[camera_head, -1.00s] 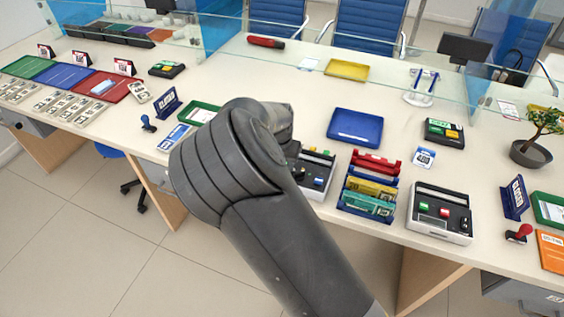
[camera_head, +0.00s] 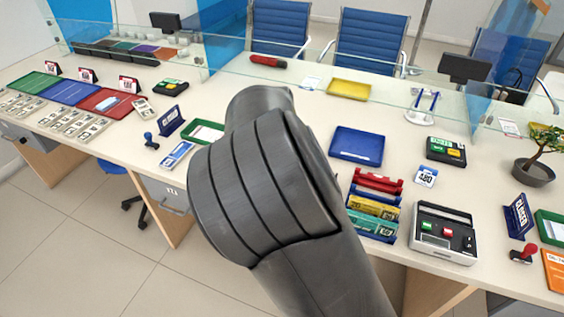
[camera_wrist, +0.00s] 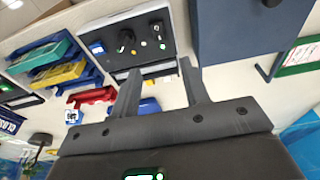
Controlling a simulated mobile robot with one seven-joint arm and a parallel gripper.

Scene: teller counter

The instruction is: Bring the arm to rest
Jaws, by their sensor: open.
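My arm fills the middle of the head view, its thick grey links raised in front of the counter (camera_head: 300,110). My gripper does not show in the head view, where my own arm hides it. In the wrist view my gripper (camera_wrist: 160,82) shows two dark fingers standing apart with nothing held between them. Beyond the fingertips is a grey device (camera_wrist: 122,42) with small buttons on a dark panel. A dark blue block-like thing (camera_wrist: 238,35) lies to its right.
A blue tray (camera_head: 357,145), a slotted rack (camera_head: 372,207) and a button device (camera_head: 443,233) stand right of my arm. A red stamp (camera_head: 522,254) sits near the front edge. Glass panels and blue chairs (camera_head: 370,40) are behind. The floor at front left is clear.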

